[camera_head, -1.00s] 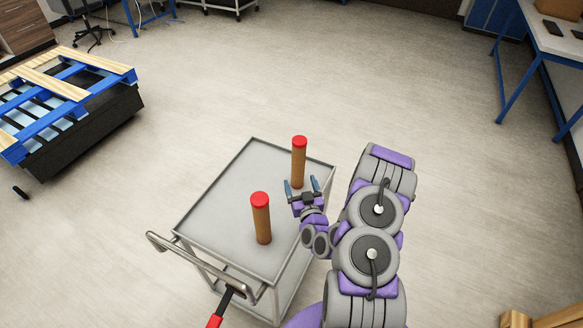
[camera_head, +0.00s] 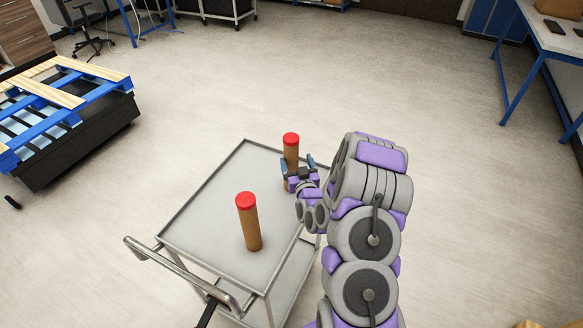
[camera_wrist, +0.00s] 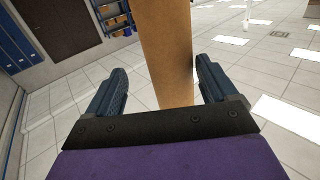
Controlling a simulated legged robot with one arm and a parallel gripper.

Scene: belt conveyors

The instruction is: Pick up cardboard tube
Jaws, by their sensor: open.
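Two brown cardboard tubes with red caps stand upright on a grey metal cart (camera_head: 205,215). The far tube (camera_head: 291,152) is at the cart's far right, and the near tube (camera_head: 249,222) is nearer the cart's handle. My gripper (camera_head: 298,164) is open at the far tube and hides part of its lower body. In the wrist view, the tube (camera_wrist: 166,50) rises between the two blue fingers of my gripper (camera_wrist: 160,90), with gaps on both sides. Its base is hidden behind my gripper.
The cart's handle (camera_head: 180,275) is at its near left. A blue and wooden pallet (camera_head: 60,95) on a dark base stands at the left. A blue-legged table (camera_head: 550,40) is at the upper right. The floor between is clear.

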